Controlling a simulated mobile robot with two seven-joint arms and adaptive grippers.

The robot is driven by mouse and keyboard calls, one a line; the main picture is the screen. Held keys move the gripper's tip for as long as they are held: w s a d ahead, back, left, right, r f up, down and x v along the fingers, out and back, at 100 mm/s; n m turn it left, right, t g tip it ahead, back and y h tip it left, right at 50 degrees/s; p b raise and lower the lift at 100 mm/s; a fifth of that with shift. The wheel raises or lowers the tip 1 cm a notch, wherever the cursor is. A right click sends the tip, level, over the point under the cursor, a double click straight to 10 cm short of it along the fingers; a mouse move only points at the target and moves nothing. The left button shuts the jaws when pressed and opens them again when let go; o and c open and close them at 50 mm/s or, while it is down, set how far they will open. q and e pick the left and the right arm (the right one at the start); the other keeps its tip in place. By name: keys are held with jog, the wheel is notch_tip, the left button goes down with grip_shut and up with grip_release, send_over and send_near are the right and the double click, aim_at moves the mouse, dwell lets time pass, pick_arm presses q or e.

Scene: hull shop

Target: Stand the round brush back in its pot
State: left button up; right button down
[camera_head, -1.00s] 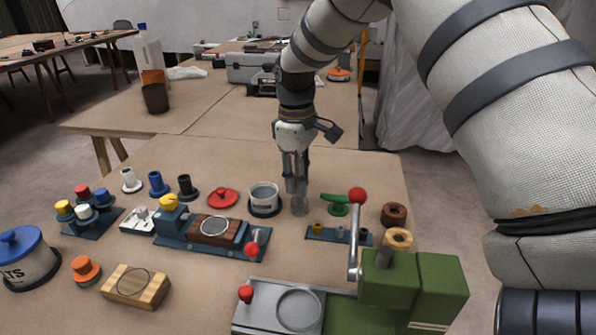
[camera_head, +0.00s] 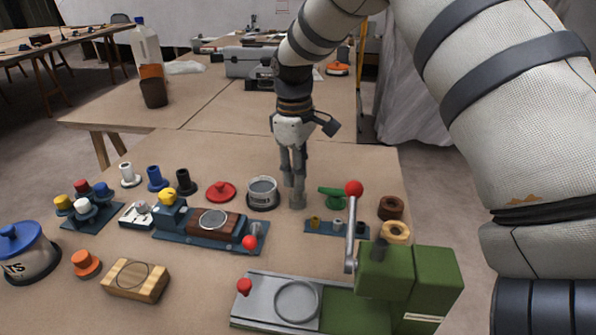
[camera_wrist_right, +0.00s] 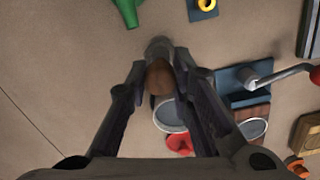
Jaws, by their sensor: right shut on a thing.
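My right gripper (camera_head: 293,188) points down near the back of the near bench, right of the white-and-grey round pot (camera_head: 262,194). It is shut on the round brush, whose brown, rounded end (camera_wrist_right: 160,78) shows between the fingertips in the right wrist view. A short grey cylinder (camera_head: 297,201) shows just below the fingertips in the head view, low at the bench top. It also shows in the wrist view (camera_wrist_right: 158,46). I cannot tell whether this is the brush's lower part or a small pot around it. My left gripper is out of view.
A red lid (camera_head: 221,191) lies left of the pot, and a green piece (camera_head: 332,197) lies right of the gripper. In front stand a blue fixture (camera_head: 240,236) and a green machine (camera_head: 412,280) with a red-knobbed lever. Bare bench lies behind the gripper.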

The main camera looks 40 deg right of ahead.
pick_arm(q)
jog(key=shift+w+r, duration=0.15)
pick_arm(e)
jog(key=shift+r, duration=0.1)
jog(key=shift+f, duration=0.65)
jog(key=c, duration=1.7)
grip_release()
notch_tip(320, 180, up, 6)
jog(key=shift+w+a+r+p, duration=0.1)
jog(key=shift+w+p, duration=0.05)
jog(key=shift+p, duration=0.45)
jog(key=shift+a+r, duration=0.1)
jog(key=shift+r, duration=2.3)
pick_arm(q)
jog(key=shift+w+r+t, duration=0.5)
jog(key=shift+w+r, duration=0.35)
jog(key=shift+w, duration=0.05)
